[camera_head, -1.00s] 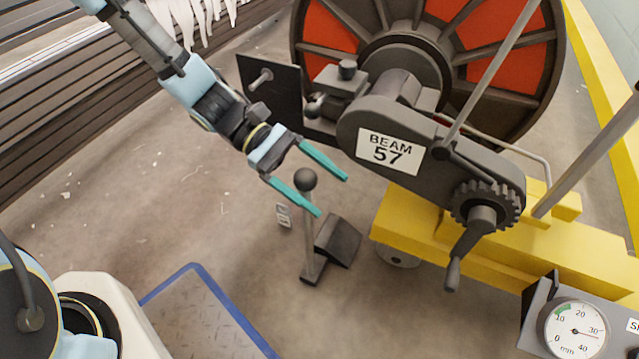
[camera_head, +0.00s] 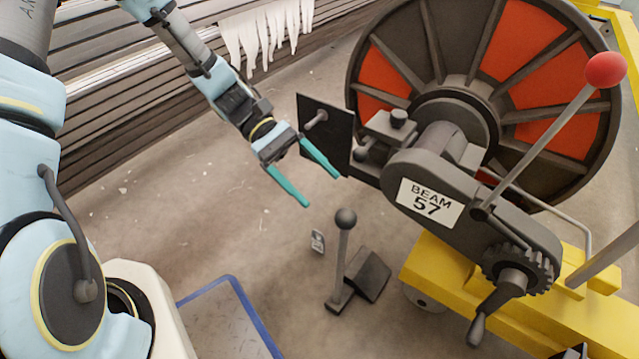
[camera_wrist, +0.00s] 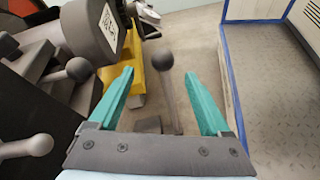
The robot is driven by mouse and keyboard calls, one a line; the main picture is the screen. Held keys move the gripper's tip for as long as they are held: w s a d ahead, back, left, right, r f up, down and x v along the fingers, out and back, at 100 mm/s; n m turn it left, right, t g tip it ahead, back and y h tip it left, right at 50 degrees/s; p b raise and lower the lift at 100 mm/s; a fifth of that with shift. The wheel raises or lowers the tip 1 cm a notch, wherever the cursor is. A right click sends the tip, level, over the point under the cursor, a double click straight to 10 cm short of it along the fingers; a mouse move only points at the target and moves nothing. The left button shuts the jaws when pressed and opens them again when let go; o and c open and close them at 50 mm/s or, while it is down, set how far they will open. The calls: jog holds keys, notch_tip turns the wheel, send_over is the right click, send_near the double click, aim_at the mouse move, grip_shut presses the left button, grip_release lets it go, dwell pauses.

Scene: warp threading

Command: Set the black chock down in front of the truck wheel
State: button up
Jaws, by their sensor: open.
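The black chock (camera_head: 368,275) is a dark wedge on the floor. An upright grey rod with a ball knob (camera_head: 345,219) rises from a flat foot beside it. The truck wheel (camera_head: 425,298) shows partly under the yellow truck frame (camera_head: 450,275), to the right of the chock with a small gap between them. My gripper (camera_head: 322,191) is open and empty, above and left of the knob in the head view. In the wrist view the knob (camera_wrist: 165,60) shows between my fingertips (camera_wrist: 158,73), beyond them; the chock (camera_wrist: 150,125) is partly hidden.
The beam (camera_head: 480,75) with red panels stands behind the "BEAM 57" housing (camera_head: 430,203). A crank (camera_head: 490,310) and a red-knobbed lever (camera_head: 605,70) stick out. A dark plate (camera_head: 325,135) is close to my fingers. A blue-edged metal platform (camera_head: 225,320) lies front left.

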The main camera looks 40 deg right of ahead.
jog(key=shift+w, duration=0.15)
jog(key=w+a+r+t+y, duration=0.1)
jog(key=w+a+r+t, duration=0.2)
jog(key=w+a+t, duration=0.8)
jog(key=w+a+r+t+y, duration=0.1)
jog(key=w+a+r+t, duration=0.1)
jog(key=a, duration=0.8)
jog(key=w+a+r+t, duration=0.1)
jog(key=w+a+r, duration=0.2)
jog(key=a, duration=0.8)
jog(key=shift+w+r+m+t+y, duration=0.35)
jog(key=shift+r+m+t+y, duration=0.05)
jog(key=shift+r, duration=0.55)
